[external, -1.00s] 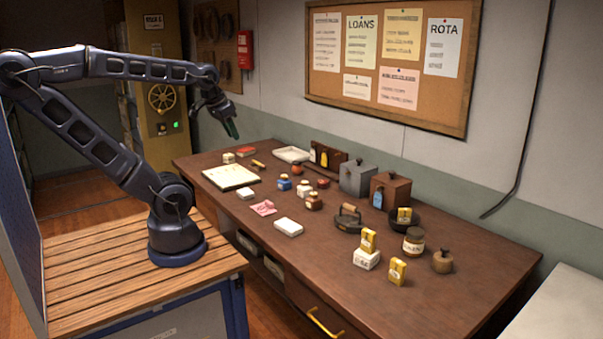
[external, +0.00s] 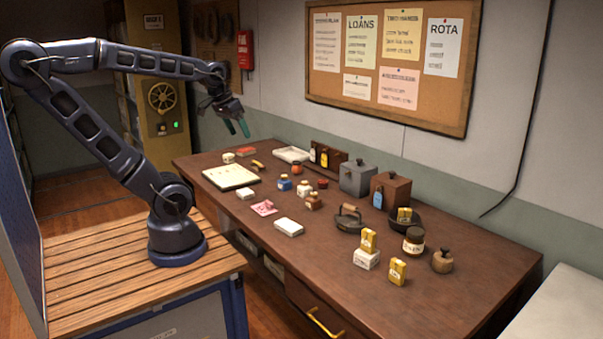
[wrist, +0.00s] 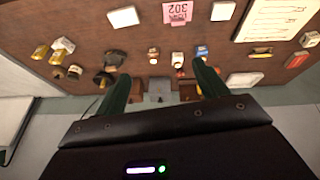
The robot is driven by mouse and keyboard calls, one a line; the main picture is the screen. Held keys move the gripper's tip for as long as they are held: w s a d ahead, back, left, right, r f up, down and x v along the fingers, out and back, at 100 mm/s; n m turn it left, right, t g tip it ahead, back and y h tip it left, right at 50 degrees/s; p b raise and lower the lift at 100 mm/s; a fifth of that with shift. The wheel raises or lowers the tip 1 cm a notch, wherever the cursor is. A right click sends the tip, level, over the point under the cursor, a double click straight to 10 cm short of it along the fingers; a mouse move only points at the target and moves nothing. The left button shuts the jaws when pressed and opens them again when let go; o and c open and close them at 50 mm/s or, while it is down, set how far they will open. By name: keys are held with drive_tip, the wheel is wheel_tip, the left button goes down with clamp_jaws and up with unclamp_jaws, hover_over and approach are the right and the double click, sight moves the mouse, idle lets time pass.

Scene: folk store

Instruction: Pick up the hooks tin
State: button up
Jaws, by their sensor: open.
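No label reading "hooks" is legible, so I cannot tell which container is the hooks tin. Small yellow tin-like packs stand at the right of the table: one (external: 369,241) on a white box (external: 366,259), one (external: 397,271) on the tabletop, and one (external: 404,215) at the dark pan. Yellow packs also show at the left of the wrist view (wrist: 40,52). My gripper (external: 238,128) is open and empty, high above the table's far left part. Its two green fingers are spread in the wrist view (wrist: 163,88).
A wall stands behind. The table's front right is mostly clear.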

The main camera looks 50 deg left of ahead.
drive_tip(key=w+n+h, duration=0.1)
drive_tip(key=w+n, duration=0.5)
drive_tip(key=w, duration=0.5)
drive_tip(key=n+g+h, duration=0.1)
drive_tip(key=n, duration=2)
hover_over(322, 181)
drive_tip(key=s+a, duration=0.3)
drive_tip(key=s, duration=0.1)
wheel_tip(322, 181, down, 23)
drive_tip(key=shift+m+h, duration=0.3)
drive_tip(key=x, duration=1.1)
drive_tip(key=shift+w+d+r, duration=0.15)
drive_tip(key=shift+w+r, duration=0.05)
drive_tip(key=shift+c, duration=0.2)
drive_tip(key=c, duration=1)
